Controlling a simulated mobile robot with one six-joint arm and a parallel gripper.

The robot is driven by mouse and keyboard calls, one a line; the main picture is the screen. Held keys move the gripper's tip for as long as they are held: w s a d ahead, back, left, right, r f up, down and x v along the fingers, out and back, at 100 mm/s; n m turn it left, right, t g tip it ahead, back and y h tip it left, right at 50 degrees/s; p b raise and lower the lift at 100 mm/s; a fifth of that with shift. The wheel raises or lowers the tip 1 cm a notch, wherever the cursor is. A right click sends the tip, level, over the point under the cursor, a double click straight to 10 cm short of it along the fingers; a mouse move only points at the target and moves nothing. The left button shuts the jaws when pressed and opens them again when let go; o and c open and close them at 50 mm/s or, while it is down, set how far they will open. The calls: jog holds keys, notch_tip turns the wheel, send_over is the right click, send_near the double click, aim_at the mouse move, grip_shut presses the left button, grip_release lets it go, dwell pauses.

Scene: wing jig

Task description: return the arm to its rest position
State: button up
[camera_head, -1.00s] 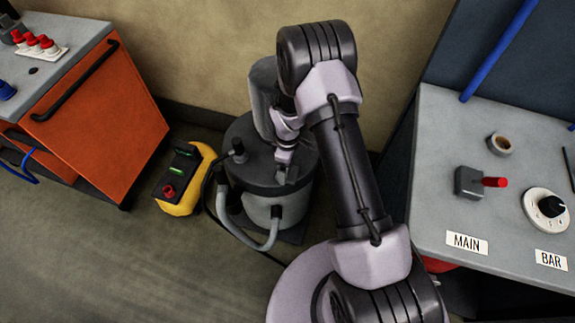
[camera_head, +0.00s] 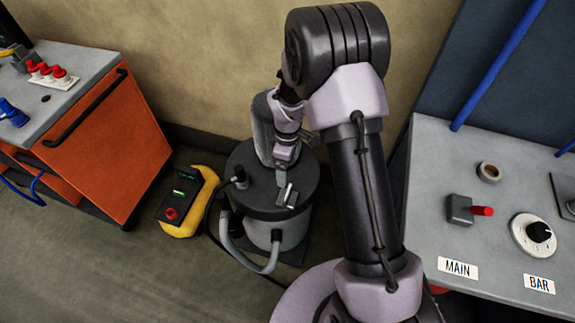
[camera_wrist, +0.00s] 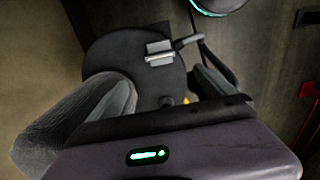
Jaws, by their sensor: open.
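My arm is folded in the middle of the head view, its elbow raised high and its forearm bent down behind the upper arm. My gripper (camera_head: 287,194) shows small at the lower end, over the dark lid of a grey drum-shaped vacuum (camera_head: 287,228). It looks open and empty; its fingertips are small in this view. Whether it touches the lid cannot be told. The wrist view shows the dark lid (camera_wrist: 110,55) below, with a purple-grey part of my own arm across the bottom of the picture.
A yellow box (camera_head: 207,183) with a red button stands on the floor left of the vacuum. A hose (camera_head: 238,255) loops in front. An orange cabinet (camera_head: 120,150) is at left. A grey bench (camera_head: 430,190) with a switch (camera_head: 460,209) and dial (camera_head: 533,235) is at right.

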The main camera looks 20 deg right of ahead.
jog(key=s+a+r+m+t+b, duration=0.1)
jog(key=s+r+m, duration=0.3)
jog(key=r, duration=0.6)
jog(key=s+a+r+m+t+b, duration=0.1)
jog(key=s+r+m+t+b, duration=0.15)
jog(key=r, duration=0.65)
jog(key=s+a+r+m+t+y, duration=0.1)
jog(key=s+r+m, duration=0.2)
jog(key=s, duration=0.5)
jog(key=s+a+r+m+t+y+b, duration=0.1)
jog(key=s+r+m, duration=0.3)
jog(key=s, duration=0.5)
jog(key=shift+a+m, duration=0.15)
jog(key=shift+m, duration=1)
